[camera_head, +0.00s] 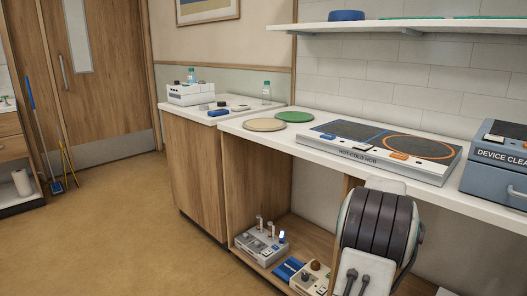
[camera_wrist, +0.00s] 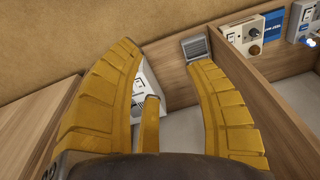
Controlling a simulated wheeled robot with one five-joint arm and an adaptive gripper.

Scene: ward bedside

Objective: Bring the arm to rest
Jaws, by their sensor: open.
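My gripper (camera_wrist: 165,62) shows in the wrist view with its yellow ridged fingers spread apart. It is open, and nothing is clearly held between the fingers. It points down over a wood-sided shelf compartment (camera_wrist: 180,124). A white device (camera_wrist: 147,92) shows behind the fingers, partly hidden by them; whether they touch it I cannot tell. In the head view my dark, rounded arm part stands in front of the counter at the lower right, and the yellow fingers are not visible there.
The counter (camera_head: 235,125) bears a hot-cold hob (camera_head: 352,158), a green disc (camera_head: 294,116) and a tan disc (camera_head: 264,125). A blue-grey device cleaner (camera_head: 490,182) stands at right. Devices (camera_head: 262,245) sit on the lower shelf. The floor (camera_head: 120,220) at left is clear.

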